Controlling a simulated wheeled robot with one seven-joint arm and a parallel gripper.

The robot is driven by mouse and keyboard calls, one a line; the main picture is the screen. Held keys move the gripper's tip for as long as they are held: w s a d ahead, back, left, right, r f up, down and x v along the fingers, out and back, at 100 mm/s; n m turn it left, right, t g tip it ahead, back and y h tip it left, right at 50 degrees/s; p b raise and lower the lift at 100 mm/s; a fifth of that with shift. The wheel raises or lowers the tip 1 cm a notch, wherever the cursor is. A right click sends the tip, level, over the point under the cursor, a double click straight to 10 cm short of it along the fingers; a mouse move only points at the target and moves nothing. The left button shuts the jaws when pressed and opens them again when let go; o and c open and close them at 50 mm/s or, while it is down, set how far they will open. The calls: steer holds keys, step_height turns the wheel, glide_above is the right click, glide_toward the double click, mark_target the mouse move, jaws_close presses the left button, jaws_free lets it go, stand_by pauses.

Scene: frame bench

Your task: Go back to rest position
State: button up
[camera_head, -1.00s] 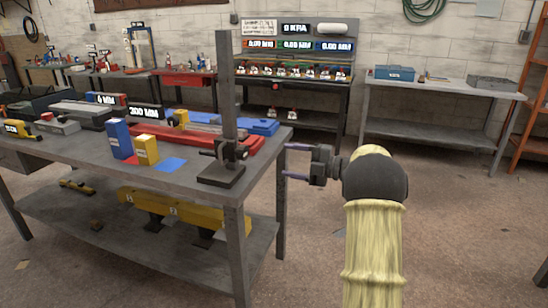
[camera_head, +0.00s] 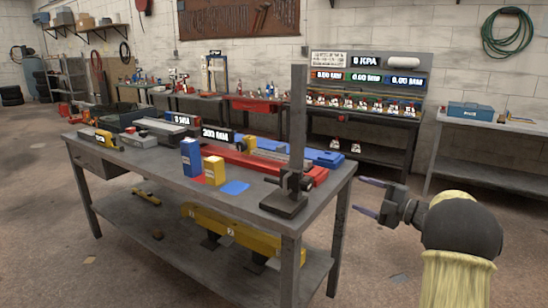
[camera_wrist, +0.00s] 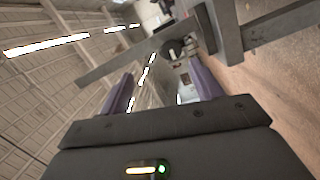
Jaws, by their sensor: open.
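My gripper (camera_head: 368,197) is open, with nothing between its two purple fingers. In the head view it is in the air just right of the workbench (camera_head: 240,205), near the bench's right corner and apart from it. In the wrist view my gripper (camera_wrist: 160,92) shows its fingers spread wide, with part of a grey frame and clamp beyond them. A grey upright post with a clamp (camera_head: 297,130) stands on the bench's right corner, left of my gripper.
A yellow beam (camera_head: 230,233) lies on the lower shelf. A display station (camera_head: 365,115) stands behind. The floor right of the bench is open.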

steer(key=s+a+f+m+g+h, duration=0.35)
steer(key=s+a+f+m, duration=0.2)
steer(key=s+m, duration=0.4)
steer(key=s+a+f+m+g+h, duration=0.4)
steer(key=s+f+m, duration=0.3)
steer(key=s, duration=0.5)
steer(key=s+a+f+m+g+h, duration=0.3)
steer(key=s+a+f+m+h, duration=0.25)
steer(key=s+f+m, duration=0.35)
step_height(320, 180, up, 31)
steer(key=d+n+p, duration=0.1)
steer(key=p, duration=2.7)
steer(key=shift+s+r+p, duration=0.15)
steer(key=shift+s+p, duration=0.2)
steer(key=shift+s, duration=0.1)
steer(key=shift+t, duration=0.25)
